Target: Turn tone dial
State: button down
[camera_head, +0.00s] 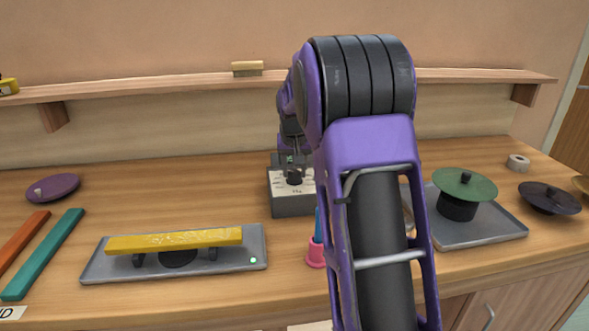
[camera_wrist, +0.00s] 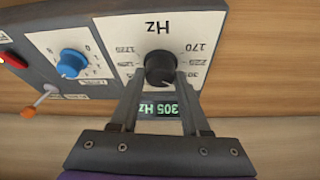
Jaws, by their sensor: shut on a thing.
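The tone dial (camera_wrist: 160,66) is a black round knob on a white panel marked Hz, with a scale of numbers around it, seen upside down in the wrist view. My gripper (camera_wrist: 160,82) is shut on the dial, one finger on each side. A green display (camera_wrist: 160,110) between the fingers reads 305 Hz. In the head view the grey device box (camera_head: 290,204) stands on the bench, and the dial (camera_head: 294,180) shows just under my gripper (camera_head: 293,174). My arm covers the right part of the box.
A blue knob (camera_wrist: 72,64) and an orange-tipped lever (camera_wrist: 38,100) sit beside the dial. A yellow bar (camera_head: 174,241) on a grey tray is front left. A pink cup (camera_head: 316,253) stands before the box. A green disc (camera_head: 464,184) is at right.

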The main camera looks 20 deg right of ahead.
jog(key=shift+m, duration=0.7)
jog(key=shift+c, duration=1.9)
grip_release()
jog(key=shift+r, duration=0.1)
jog(key=p+v, duration=0.2)
jog(key=v, duration=1.5)
jog(key=shift+w+a+p, duration=0.15)
jog(key=shift+a+p, duration=0.2)
jog(key=shift+r, duration=0.15)
